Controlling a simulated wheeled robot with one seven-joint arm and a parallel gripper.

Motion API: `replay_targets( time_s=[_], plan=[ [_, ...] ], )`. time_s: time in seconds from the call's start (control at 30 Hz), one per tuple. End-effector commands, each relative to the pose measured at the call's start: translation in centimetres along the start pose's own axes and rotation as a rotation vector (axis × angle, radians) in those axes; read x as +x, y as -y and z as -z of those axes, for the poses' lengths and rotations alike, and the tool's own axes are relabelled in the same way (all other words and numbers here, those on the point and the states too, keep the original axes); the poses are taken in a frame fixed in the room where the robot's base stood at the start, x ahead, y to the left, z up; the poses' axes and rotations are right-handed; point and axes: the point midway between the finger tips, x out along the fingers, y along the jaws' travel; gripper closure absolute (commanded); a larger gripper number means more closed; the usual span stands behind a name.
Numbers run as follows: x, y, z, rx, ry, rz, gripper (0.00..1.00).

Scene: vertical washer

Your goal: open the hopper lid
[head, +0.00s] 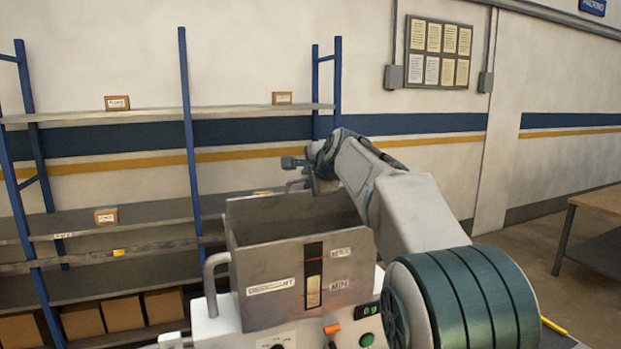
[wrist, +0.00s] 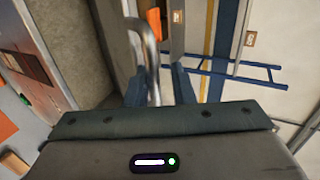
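The grey hopper (head: 262,275), labelled DESICCANT, stands on the machine with a MAX/MIN gauge on its front. Its top looks open in the head view, and speckled grey (wrist: 62,40) shows inside it in the wrist view. The lid (wrist: 112,40) appears as a dark grey panel, raised toward the back; its exact angle cannot be told. A metal bar handle (wrist: 146,45) stands out from it. My gripper (head: 294,163) is at the rear top of the hopper. In the wrist view its fingers (wrist: 158,88) are apart on either side of the handle, with a gap visible on the right.
A blue-framed shelf (head: 186,120) with small boxes stands behind and to the left. A side handle (head: 211,285) and control buttons (head: 366,339) are on the machine. A table (head: 595,202) is at the right, with open floor before it.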

Motion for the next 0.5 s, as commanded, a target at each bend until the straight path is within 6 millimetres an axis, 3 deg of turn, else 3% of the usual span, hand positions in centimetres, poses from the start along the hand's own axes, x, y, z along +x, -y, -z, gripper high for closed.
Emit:
replay_targets(
  time_s=[0.17,0.5],
  plan=[
    [-0.8,-0.8,-0.1,0.0,0.004,-0.015,0.71],
    [-8.1,-0.5,0.1,0.0,0.0,-0.001,0.71]
  ],
)
